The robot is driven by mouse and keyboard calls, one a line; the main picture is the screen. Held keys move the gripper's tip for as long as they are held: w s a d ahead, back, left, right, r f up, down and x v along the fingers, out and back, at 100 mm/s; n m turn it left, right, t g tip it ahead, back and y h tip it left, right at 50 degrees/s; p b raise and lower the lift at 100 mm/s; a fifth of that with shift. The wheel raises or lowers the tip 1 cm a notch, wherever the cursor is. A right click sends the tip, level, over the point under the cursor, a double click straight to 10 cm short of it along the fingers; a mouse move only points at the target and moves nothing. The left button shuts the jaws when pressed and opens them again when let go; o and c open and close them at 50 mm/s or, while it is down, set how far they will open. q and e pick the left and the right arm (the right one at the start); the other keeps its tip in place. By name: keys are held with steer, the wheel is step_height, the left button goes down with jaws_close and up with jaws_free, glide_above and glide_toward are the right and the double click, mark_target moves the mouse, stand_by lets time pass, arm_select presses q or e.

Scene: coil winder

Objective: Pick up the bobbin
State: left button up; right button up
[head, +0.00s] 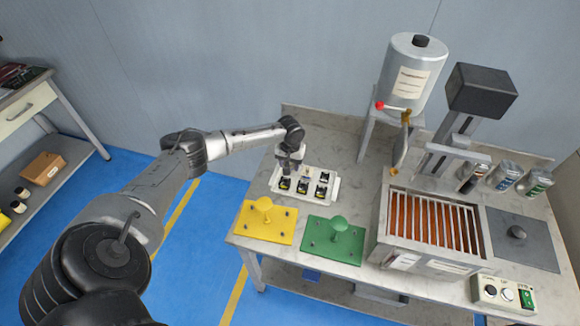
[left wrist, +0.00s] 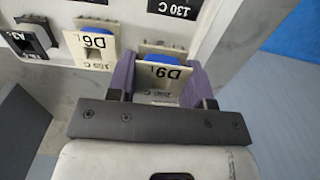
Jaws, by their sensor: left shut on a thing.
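The white tray (head: 333,197) on the bench holds several small bobbins in rows. My left gripper (head: 290,162) is over the tray's left end, pointing down. In the left wrist view, its two purple-grey fingers (left wrist: 160,80) are shut on the sides of a cream bobbin (left wrist: 160,73) with a blue top and a printed label. I cannot tell whether this bobbin is clear of the tray. A similar cream and blue bobbin (left wrist: 92,46) and a dark one (left wrist: 35,38) sit beside it. My right gripper is out of view.
A slatted heater box (head: 432,222), a silver tank (head: 412,70) and several cans (head: 505,175) stand to the right. Bare bench lies behind the tray.

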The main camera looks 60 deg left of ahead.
arm_select(q)
steer(key=w+d+r, duration=0.4)
steer(key=w+r, duration=0.4)
steer(key=w, duration=0.3)
steer(key=shift+r, duration=0.15)
steer(key=shift+s+d, duration=0.1)
